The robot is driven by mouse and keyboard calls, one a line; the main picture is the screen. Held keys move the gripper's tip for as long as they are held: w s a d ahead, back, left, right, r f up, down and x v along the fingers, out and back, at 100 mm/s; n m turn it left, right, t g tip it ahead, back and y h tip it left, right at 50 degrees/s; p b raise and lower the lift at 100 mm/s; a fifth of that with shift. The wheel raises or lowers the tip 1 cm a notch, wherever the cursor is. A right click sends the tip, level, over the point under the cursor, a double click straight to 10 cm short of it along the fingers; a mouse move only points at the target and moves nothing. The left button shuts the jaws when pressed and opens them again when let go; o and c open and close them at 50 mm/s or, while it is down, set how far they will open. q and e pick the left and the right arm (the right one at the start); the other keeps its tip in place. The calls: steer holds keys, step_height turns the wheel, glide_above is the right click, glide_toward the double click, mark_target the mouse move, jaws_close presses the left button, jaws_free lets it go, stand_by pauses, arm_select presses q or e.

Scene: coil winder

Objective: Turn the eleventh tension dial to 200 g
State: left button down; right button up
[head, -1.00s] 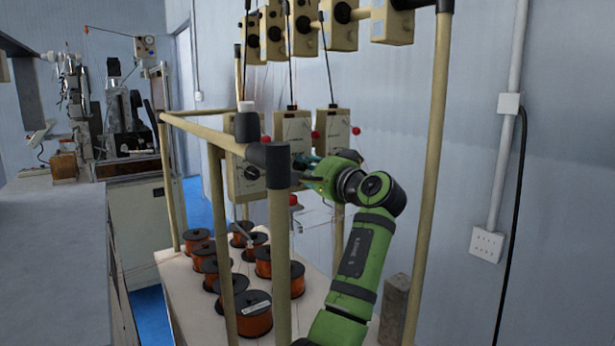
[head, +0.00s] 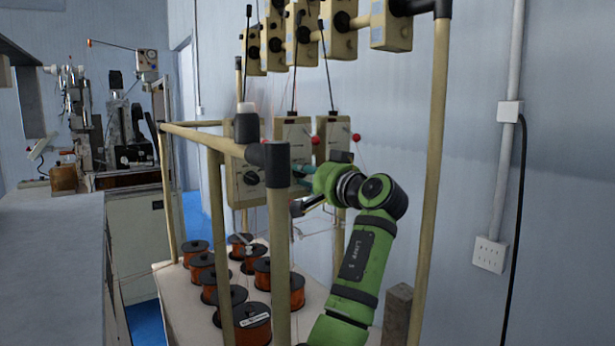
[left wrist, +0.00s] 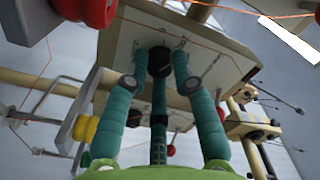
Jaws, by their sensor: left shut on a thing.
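My left gripper (head: 303,178) comes in from the right of the frame post and reaches the front of a cream tension unit (head: 293,133). In the left wrist view its teal fingers (left wrist: 160,70) are closed on both sides of a black round dial (left wrist: 159,60) on the unit's pale face. The dial's scale and pointer cannot be read. In the head view the gripper hides this dial. A neighbouring unit (head: 246,188) with a black dial hangs to the left, and another (head: 333,132) to the right. My right gripper is not in view.
A beige tube frame (head: 279,235) stands close in front of the units. More tension boxes (head: 391,25) hang in a row above. Orange wire spools (head: 252,322) stand on the table below. A thin orange wire (left wrist: 60,92) crosses near the gripper.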

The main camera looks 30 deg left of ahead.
arm_select(q)
steer(key=shift+r, duration=0.25)
steer(key=c, duration=1.2)
jaws_free()
steer(key=shift+o, duration=1)
steer(key=shift+a+f, duration=0.15)
steer(key=shift+f, duration=0.05)
steer(key=v, duration=1.2)
steer(key=shift+f, duration=0.1)
